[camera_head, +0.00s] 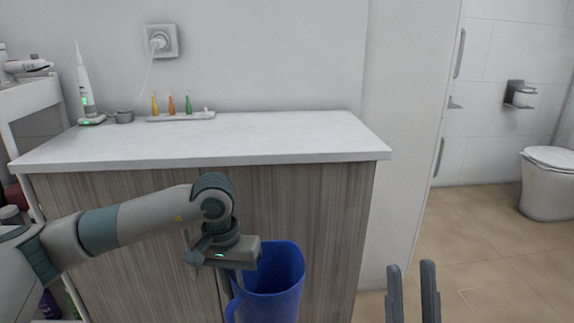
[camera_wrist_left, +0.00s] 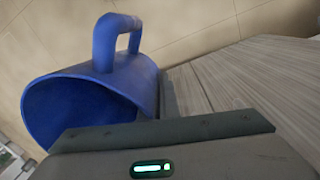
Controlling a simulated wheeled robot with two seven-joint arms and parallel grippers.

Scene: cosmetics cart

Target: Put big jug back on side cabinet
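The big jug (camera_head: 276,287) is blue, with its open mouth facing up, in front of the side cabinet and below its top. Its base is cut off by the frame. My left gripper (camera_head: 238,272) is at the jug's left rim and appears shut on its wall; the fingertips are mostly hidden. In the left wrist view the jug (camera_wrist_left: 145,80) lies right against the gripper, its handle free above. The side cabinet has a white top (camera_head: 270,135) and a wood-grain front. My right gripper (camera_head: 412,292) is open and empty at the lower right, apart from the jug.
An electric toothbrush (camera_head: 84,90) on its base and a small tray (camera_head: 180,116) with several coloured interdental brushes stand at the cabinet's back left. The right half of the top is clear. A white cart (camera_head: 35,98) stands at left, a toilet (camera_head: 548,185) at far right.

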